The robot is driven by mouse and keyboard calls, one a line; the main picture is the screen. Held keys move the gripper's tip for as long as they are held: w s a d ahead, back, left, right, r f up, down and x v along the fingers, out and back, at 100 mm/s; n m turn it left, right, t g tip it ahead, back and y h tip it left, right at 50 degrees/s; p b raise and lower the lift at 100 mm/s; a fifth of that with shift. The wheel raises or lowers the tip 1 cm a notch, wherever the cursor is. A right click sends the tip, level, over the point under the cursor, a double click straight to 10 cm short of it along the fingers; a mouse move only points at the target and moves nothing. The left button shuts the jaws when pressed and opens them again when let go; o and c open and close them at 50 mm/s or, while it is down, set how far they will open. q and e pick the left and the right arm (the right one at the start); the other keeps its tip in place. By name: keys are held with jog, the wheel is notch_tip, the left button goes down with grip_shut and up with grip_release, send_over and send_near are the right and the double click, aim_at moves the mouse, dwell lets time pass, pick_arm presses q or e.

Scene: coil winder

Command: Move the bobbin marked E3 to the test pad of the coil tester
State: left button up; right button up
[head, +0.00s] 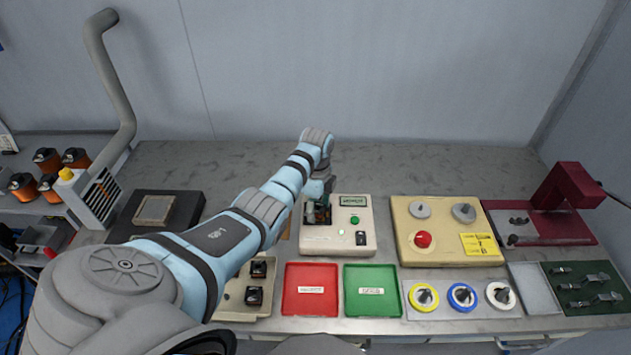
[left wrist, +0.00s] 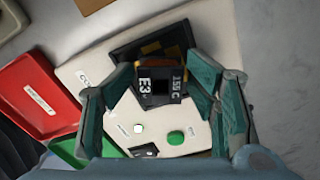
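The bobbin marked E3 (left wrist: 158,88) is black with white "E3" and "155 C" lettering and a little copper showing. In the left wrist view it sits over the dark test pad (left wrist: 150,40) of the coil tester (head: 340,240); whether it rests fully on the pad is hard to tell. My left gripper (left wrist: 162,68) has one finger on each side of the bobbin, with narrow gaps showing, so it looks open around it. In the head view this gripper (head: 318,196) is at the tester's back left and partly hides the pad. My right gripper is not in view.
A cream holder (head: 235,305) with two dark bobbins (head: 258,268) stands front left. Red (head: 310,305) and green (head: 372,305) trays lie before the tester. A cream winder box (head: 445,255) with a red button is to the right, and a dark red press (head: 560,205) stands beyond.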

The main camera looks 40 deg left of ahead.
pick_arm(q)
jog(key=shift+r+p, duration=0.3)
jog(key=shift+r, duration=0.1)
notch_tip(320, 180, up, 12)
jog(key=p, duration=0.1)
jog(key=shift+p, duration=0.3)
jog(key=shift+w+f, duration=0.1)
